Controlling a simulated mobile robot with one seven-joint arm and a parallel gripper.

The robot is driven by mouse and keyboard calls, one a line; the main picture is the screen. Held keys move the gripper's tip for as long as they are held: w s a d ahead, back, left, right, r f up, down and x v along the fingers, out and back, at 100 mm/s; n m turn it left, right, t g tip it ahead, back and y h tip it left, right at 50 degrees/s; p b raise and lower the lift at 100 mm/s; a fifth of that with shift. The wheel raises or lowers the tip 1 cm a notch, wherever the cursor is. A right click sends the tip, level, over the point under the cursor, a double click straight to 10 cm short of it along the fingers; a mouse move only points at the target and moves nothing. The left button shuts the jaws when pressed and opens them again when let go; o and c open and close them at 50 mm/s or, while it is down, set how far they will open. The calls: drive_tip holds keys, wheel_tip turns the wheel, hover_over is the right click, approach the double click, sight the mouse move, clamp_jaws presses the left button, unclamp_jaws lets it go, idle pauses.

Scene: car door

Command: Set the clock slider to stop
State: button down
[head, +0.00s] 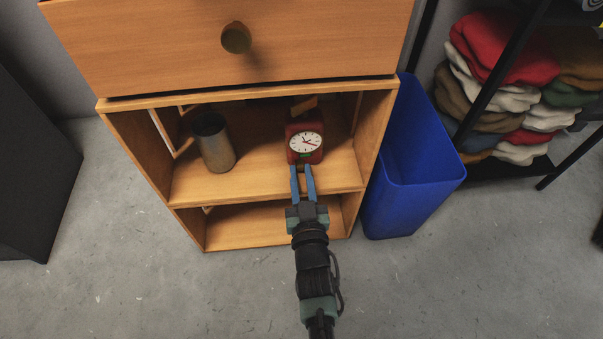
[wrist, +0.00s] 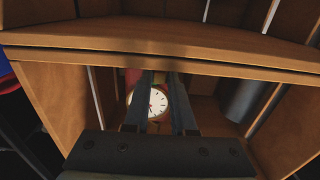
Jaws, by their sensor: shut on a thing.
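A red clock (head: 292,133) with a round white face stands on the upper shelf of the open wooden cabinet, right of its middle. A small green slider (head: 305,155) shows low on the clock's front, below the dial. My gripper (head: 303,167) reaches in from the front, with its two blue fingers at the lower front of the clock. The fingers are shut on the slider, one on each side of it. In the wrist view the clock's face (wrist: 158,103) shows between my fingers (wrist: 158,78). The slider's setting cannot be read.
A grey metal cup (head: 212,142) stands left on the same shelf (head: 240,188). A drawer front with a round knob (head: 235,38) overhangs the shelf. A blue bin (head: 412,198) stands right of the cabinet, beside a rack of folded cloths (head: 515,95). Floor in front is open.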

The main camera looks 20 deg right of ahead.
drive_tip(key=c, duration=0.7)
unclamp_jaws()
drive_tip(key=shift+d, duration=0.1)
drive_tip(key=shift+s, duration=0.1)
drive_tip(key=p+v, duration=0.6)
drive_tip(key=v, duration=0.6)
drive_tip(key=shift+s, duration=0.4)
